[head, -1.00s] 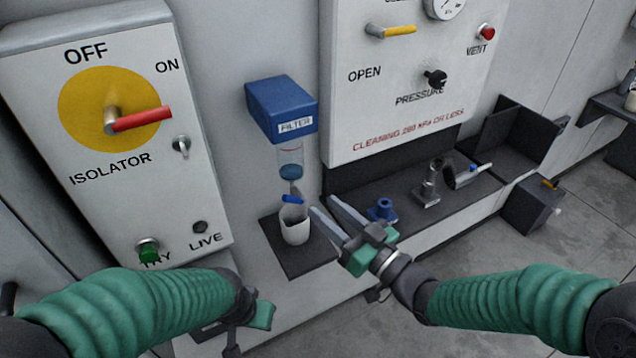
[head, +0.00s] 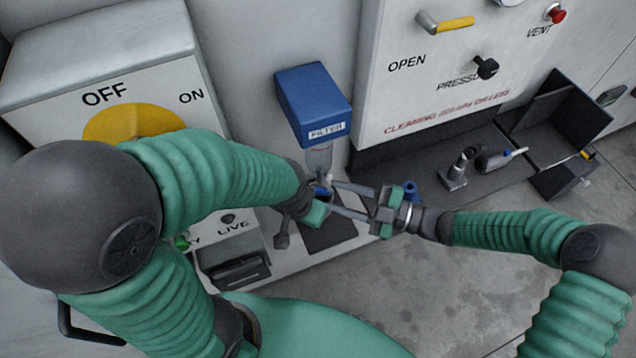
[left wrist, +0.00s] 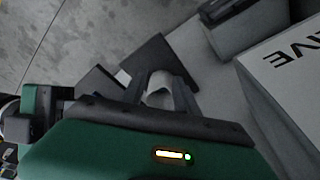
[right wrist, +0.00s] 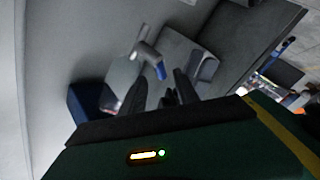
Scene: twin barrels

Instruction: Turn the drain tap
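The blue filter housing (head: 313,100) is on the wall with its clear bowl (head: 319,158) below. The drain tap under it has a blue handle (right wrist: 160,71), which shows in the right wrist view just beyond and between my right fingertips. My right gripper (head: 333,197) is open, its fingers reaching left to the tap. I cannot tell if they touch it. My left gripper (head: 318,205) is below the tap. In the left wrist view its fingers flank the white cup (left wrist: 160,92) closely and look shut on it. The cup is hidden in the head view.
The dark mat (head: 328,238) below the filter looks bare in its visible part. The isolator box (head: 95,55) stands left, the pressure panel (head: 440,75) right. A dark shelf with a grey fitting (head: 455,175) lies right. My two grippers are very close together.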

